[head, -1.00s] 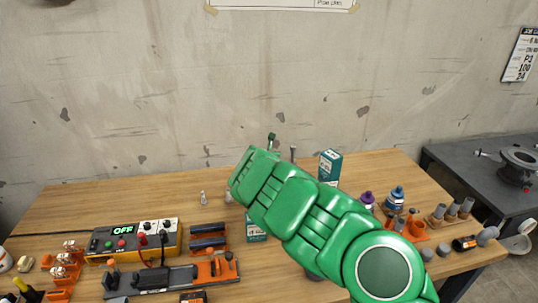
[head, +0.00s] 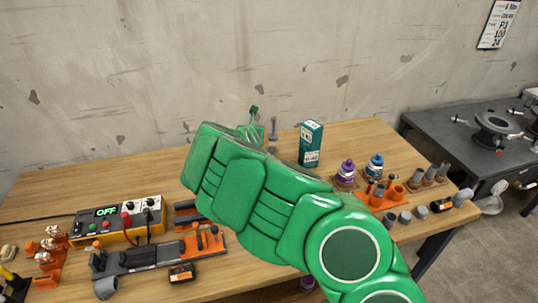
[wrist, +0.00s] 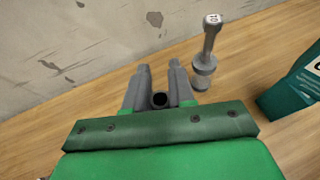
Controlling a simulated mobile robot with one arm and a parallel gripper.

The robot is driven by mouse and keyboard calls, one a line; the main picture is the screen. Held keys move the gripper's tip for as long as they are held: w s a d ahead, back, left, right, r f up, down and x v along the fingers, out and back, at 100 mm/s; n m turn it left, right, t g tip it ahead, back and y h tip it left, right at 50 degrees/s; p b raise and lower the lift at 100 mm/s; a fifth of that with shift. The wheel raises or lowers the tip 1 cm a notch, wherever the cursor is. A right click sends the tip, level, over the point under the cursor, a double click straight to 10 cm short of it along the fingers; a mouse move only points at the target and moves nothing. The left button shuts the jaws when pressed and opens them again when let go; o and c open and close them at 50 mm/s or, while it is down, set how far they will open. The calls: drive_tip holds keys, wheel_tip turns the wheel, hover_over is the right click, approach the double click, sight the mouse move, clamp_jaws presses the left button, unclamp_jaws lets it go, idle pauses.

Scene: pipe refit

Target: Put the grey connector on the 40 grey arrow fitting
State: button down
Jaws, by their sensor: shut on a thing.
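A short grey piece with a dark round opening, likely the grey connector (wrist: 159,101), sits between the grey fingers of my gripper (wrist: 159,88) in the wrist view. The gripper is shut on it, and only its open end shows. A grey upright fitting (wrist: 205,68) stands on the table just right of the fingers, apart from them.
A teal box (head: 311,145) stands right of the fitting. Purple and blue bottles (head: 346,172) and an orange rack (head: 384,201) are further right, with loose grey connectors (head: 405,217) in front. A power unit reading OFF (head: 118,222) is at left. The wall (head: 200,60) is behind.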

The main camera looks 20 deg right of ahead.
drive_tip(key=shift+r, duration=0.1)
drive_tip(key=shift+s+r, duration=0.15)
drive_tip(key=shift+r, duration=0.4)
drive_tip(key=shift+s+r, duration=0.15)
drive_tip(key=shift+r, duration=0.4)
drive_tip(key=shift+s+d+r+m+h, duration=0.15)
drive_tip(key=shift+s+r+m+h, duration=0.25)
drive_tip(key=shift+r, duration=0.3)
drive_tip(key=shift+s+d+r+m+h, duration=0.15)
drive_tip(key=shift+s+r+m+h, duration=0.2)
drive_tip(key=shift+r, duration=0.35)
drive_tip(key=s+d+r+m+g+h, duration=0.2)
drive_tip(key=s+d+m+g+h, duration=0.15)
drive_tip(key=s, duration=0.55)
drive_tip(key=s+d+r+m+g+h, duration=0.2)
drive_tip(key=s+d+r+m, duration=0.15)
drive_tip(key=s, duration=0.45)
drive_tip(key=s+f+m+g+h, duration=0.1)
drive_tip(key=s+f+m+g, duration=0.15)
drive_tip(key=s, duration=0.75)
drive_tip(key=s+f+m+g+h, duration=0.15)
drive_tip(key=s+f+g, duration=0.25)
drive_tip(key=s, duration=0.6)
drive_tip(key=shift+m, duration=0.45)
drive_tip(key=shift+s+d+f, duration=0.1)
drive_tip(key=shift+d+f, duration=0.05)
drive_tip(key=shift+f, duration=1.8)
drive_tip(key=shift+s+d+f, duration=0.1)
drive_tip(key=shift+f, duration=1.8)
drive_tip(key=shift+f, duration=0.15)
